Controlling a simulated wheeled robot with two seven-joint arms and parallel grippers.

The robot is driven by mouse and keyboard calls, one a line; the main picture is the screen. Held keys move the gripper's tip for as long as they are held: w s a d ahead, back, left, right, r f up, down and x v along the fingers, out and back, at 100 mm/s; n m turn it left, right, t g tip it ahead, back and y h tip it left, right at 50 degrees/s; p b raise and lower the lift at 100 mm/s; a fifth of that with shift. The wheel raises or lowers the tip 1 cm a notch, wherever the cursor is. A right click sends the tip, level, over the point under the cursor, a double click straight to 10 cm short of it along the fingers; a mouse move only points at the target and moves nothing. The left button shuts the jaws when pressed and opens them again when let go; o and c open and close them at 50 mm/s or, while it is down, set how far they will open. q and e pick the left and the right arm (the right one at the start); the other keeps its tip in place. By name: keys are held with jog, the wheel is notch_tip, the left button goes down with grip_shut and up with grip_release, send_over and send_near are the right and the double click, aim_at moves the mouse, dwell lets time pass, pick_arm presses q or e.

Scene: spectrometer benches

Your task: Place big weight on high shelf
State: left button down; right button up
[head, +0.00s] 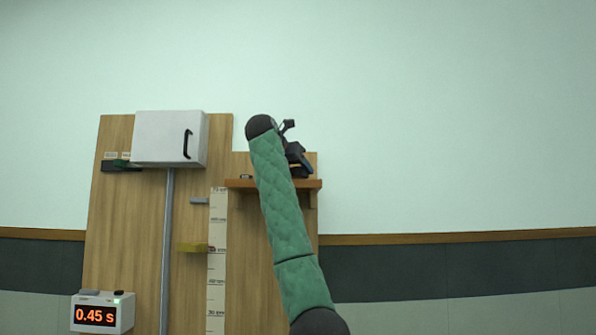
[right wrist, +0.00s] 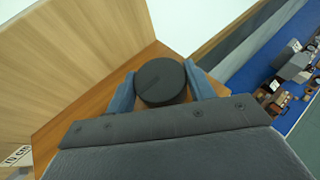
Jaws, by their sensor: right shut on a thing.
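The big weight (right wrist: 161,82) is a dark grey round cylinder, seen from above in the right wrist view. My right gripper (right wrist: 160,88) is shut on it, with a blue-grey finger on each side. The high shelf (head: 308,183) is a brown wooden ledge on the right part of the wooden board. In the right wrist view the shelf (right wrist: 78,132) lies below the weight and gripper; I cannot tell whether the weight touches it. In the head view my right gripper (head: 298,160) is just above the shelf, and the weight is hidden there. My left gripper is not in view.
A white cabinet box (head: 165,138) with a black handle is on the board's upper left. A timer (head: 100,313) reads 0.45 s. The wall right of the shelf is clear.

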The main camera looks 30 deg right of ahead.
jog(key=shift+f, duration=0.5)
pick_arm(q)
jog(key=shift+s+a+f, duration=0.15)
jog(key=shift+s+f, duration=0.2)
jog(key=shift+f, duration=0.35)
pick_arm(e)
jog(key=shift+s, duration=0.1)
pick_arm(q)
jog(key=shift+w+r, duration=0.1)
pick_arm(e)
jog(key=shift+f, duration=0.1)
jog(key=o, duration=1.1)
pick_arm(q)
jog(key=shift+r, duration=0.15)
